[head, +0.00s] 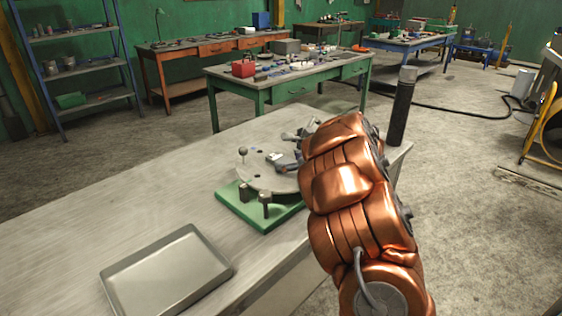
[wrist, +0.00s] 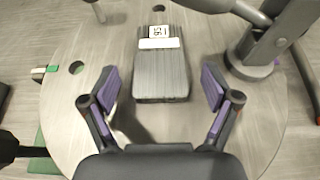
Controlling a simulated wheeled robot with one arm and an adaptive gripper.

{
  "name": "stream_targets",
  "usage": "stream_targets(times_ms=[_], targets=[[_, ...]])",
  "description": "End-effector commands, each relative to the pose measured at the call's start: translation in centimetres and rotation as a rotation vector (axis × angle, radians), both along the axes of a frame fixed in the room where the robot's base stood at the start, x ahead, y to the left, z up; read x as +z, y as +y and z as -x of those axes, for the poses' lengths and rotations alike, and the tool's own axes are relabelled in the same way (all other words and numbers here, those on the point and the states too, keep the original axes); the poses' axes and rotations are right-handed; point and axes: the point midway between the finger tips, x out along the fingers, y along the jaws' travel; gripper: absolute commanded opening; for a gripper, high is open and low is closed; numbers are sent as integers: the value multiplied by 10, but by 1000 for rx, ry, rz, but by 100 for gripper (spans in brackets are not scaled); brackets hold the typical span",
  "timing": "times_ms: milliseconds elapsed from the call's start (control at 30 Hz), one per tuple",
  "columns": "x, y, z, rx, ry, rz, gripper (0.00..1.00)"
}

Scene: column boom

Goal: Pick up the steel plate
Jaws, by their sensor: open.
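The steel plate (wrist: 162,78) is a grey, brushed rectangular piece with a white label and a printed number tag. In the wrist view it lies on a round light disc (wrist: 70,120), ahead of my gripper (wrist: 160,92). My gripper is open, with one purple-padded finger to each side of the plate's near end. The fingers are apart from it and hold nothing. In the head view the round disc (head: 262,178) sits on a green base (head: 270,218); my copper arm hides its right side, and the plate is hard to make out there.
A clamp-like fixture (wrist: 260,50) stands on the disc to the right of the plate. Short dark posts (head: 265,202) and a ball-topped pin (head: 243,153) stand around the disc. A dark cylinder (head: 401,108) stands at the table's far right. An empty metal tray (head: 128,272) lies front left.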

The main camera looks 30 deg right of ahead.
Motion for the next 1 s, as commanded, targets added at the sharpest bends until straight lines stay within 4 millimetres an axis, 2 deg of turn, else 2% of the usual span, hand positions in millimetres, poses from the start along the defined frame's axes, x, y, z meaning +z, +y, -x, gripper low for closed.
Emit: stream_targets(times_ms=[67,900,1000], targets=[[0,0,0,0,0,0,88],[0,0,0,0,0,1,0],[0,0,0,0,0,1,0]])
